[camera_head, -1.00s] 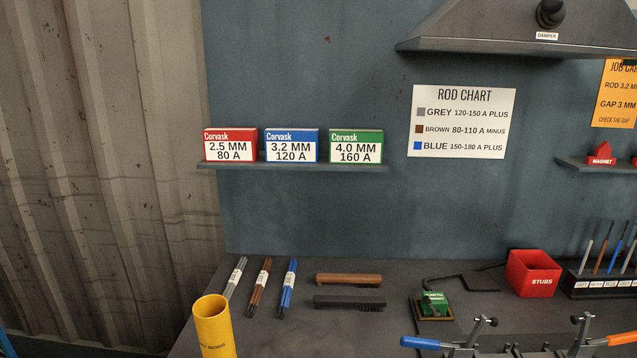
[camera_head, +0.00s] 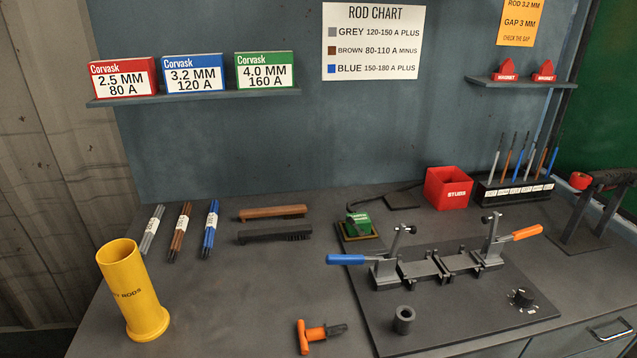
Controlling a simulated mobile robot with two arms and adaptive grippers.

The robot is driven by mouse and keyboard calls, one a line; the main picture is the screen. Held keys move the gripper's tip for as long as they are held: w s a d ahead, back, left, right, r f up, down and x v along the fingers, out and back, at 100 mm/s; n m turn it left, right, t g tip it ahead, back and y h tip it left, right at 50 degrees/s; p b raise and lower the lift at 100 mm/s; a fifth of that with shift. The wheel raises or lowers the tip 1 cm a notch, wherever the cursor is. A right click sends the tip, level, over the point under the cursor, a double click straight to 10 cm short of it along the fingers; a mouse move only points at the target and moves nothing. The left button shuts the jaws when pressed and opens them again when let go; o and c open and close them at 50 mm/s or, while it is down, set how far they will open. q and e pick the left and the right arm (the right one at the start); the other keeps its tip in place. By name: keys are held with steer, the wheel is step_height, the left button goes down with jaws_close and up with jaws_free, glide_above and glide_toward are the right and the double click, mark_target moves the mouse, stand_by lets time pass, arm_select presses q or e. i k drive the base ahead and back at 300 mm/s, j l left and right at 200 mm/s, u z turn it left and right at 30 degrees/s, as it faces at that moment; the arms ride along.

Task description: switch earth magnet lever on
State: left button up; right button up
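A small green block (camera_head: 361,224) with a pale label too small to read stands at the back left corner of the dark fixture plate (camera_head: 460,320). A dark cable runs from behind it to the back of the bench. It may be the earth magnet; I cannot make out its lever's position. Two clamp handles lie on the fixture, one blue (camera_head: 345,260) and one orange (camera_head: 527,232). Neither of my grippers is in view.
The front left of the bench is mostly clear.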

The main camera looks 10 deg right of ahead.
mark_target(350, 220)
steer(key=i+l, duration=0.15)
steer(key=l, duration=0.2)
steer(key=i+l, duration=0.15)
steer(key=l, duration=0.15)
steer(key=i+l+z, duration=0.1)
steer(key=l, duration=0.25)
steer(key=k+j, duration=0.1)
steer(key=j, duration=0.5)
steer(key=k+j, duration=0.1)
steer(key=j, duration=0.55)
steer(key=k+j+u, duration=0.1)
steer(key=j, duration=0.5)
steer(key=k+j, duration=0.1)
steer(key=j, duration=0.5)
